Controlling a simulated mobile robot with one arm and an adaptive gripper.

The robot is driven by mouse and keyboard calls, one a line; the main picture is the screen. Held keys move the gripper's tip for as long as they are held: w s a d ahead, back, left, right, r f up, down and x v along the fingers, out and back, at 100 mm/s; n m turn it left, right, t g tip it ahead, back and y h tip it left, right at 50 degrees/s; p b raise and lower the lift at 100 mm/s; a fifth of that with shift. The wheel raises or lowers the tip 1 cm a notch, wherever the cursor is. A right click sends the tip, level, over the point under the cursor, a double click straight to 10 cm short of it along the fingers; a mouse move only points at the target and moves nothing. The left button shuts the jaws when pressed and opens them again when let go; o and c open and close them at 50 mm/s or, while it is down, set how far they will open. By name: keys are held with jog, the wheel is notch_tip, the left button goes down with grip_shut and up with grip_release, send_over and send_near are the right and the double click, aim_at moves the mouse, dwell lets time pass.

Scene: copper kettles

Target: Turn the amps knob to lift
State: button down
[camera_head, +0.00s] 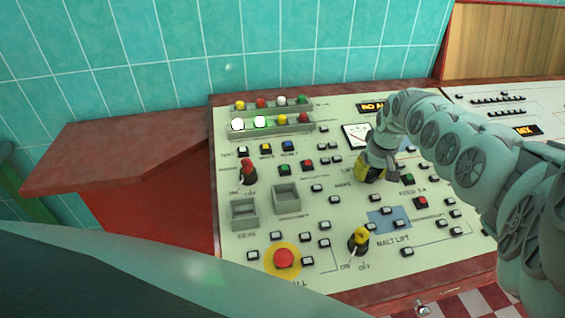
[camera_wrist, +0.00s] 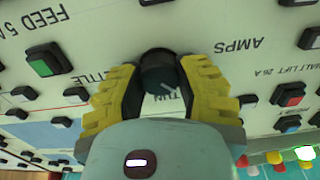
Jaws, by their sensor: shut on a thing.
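The amps knob (camera_wrist: 160,75) is a dark round knob on the pale control panel (camera_head: 320,180), with the word AMPS (camera_wrist: 238,45) printed upside down to its right in the wrist view. My gripper (camera_wrist: 160,70) has its two yellow ridged fingers on either side of the knob and is shut on it. A small white mark shows on the near side of the knob. In the head view my gripper (camera_head: 370,174) reaches down onto the panel below the white meter and hides the knob.
A yellow MALT LIFT switch (camera_head: 360,239), a red mushroom button (camera_head: 284,258) and a red switch (camera_head: 248,172) stand up from the panel. Small push buttons surround my gripper. Lamp rows (camera_head: 270,122) line the back. A red-brown ledge (camera_head: 130,140) lies at left.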

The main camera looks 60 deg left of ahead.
dwell(0.5)
jog(key=c, duration=0.5)
grip_release()
jog(key=shift+c, duration=0.2)
jog(key=shift+r, duration=0.1)
jog(key=v, duration=1.1)
jog(key=shift+r, duration=0.4)
